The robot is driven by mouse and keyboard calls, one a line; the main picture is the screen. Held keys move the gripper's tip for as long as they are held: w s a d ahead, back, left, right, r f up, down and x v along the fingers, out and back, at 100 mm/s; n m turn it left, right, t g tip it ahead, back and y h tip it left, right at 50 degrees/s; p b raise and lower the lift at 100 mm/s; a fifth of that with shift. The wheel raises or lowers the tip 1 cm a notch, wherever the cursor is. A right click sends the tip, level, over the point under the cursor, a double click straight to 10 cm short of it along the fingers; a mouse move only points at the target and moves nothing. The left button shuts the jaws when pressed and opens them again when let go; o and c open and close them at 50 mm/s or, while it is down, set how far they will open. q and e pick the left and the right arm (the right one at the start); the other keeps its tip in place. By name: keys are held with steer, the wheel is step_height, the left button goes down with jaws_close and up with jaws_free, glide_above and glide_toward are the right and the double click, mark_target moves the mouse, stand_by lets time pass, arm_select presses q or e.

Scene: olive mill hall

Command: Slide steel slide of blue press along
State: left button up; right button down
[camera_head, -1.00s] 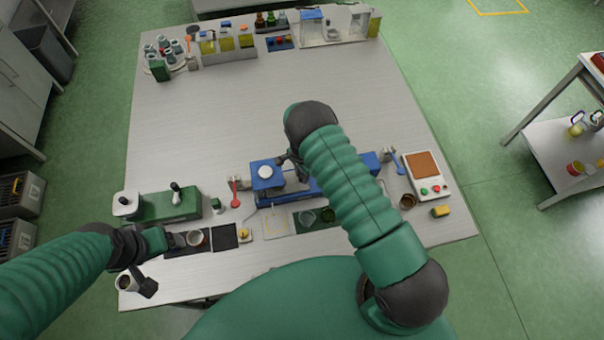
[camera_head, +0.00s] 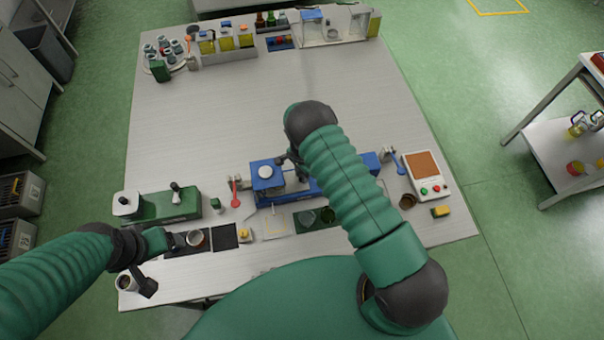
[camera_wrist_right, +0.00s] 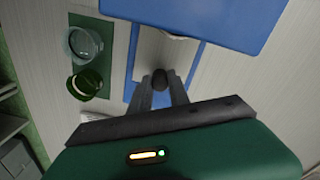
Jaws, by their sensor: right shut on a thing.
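The blue press (camera_head: 267,183) lies lengthwise on the bench, partly hidden behind my right arm. In the right wrist view its blue body (camera_wrist_right: 235,18) fills the top, and the steel slide (camera_wrist_right: 165,48) shows as a grey metal piece in the blue frame. My right gripper (camera_wrist_right: 160,82) is shut on a small dark knob (camera_wrist_right: 159,77) at the steel slide. In the head view my right gripper (camera_head: 291,160) is mostly hidden by its arm.
A green press (camera_head: 165,205) stands at the left. A dark green mat with glass cups (camera_head: 307,219) lies in front of the blue press. A red spoon (camera_head: 235,195) and a white device (camera_head: 428,178) flank it. The bench middle behind is clear.

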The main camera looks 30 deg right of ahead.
mark_target(292, 181)
steer(key=shift+w+r, duration=0.1)
steer(key=shift+w, duration=0.05)
steer(key=a+b, duration=0.1)
steer(key=w+a+b, duration=0.1)
steer(key=a, duration=0.1)
steer(key=shift+a, duration=0.25)
steer(key=c, duration=1.3)
jaws_free()
steer(key=shift+o, duration=0.3)
steer(key=shift+s+a, duration=0.1)
step_height(292, 181, up, 17)
steer(key=b, duration=0.3)
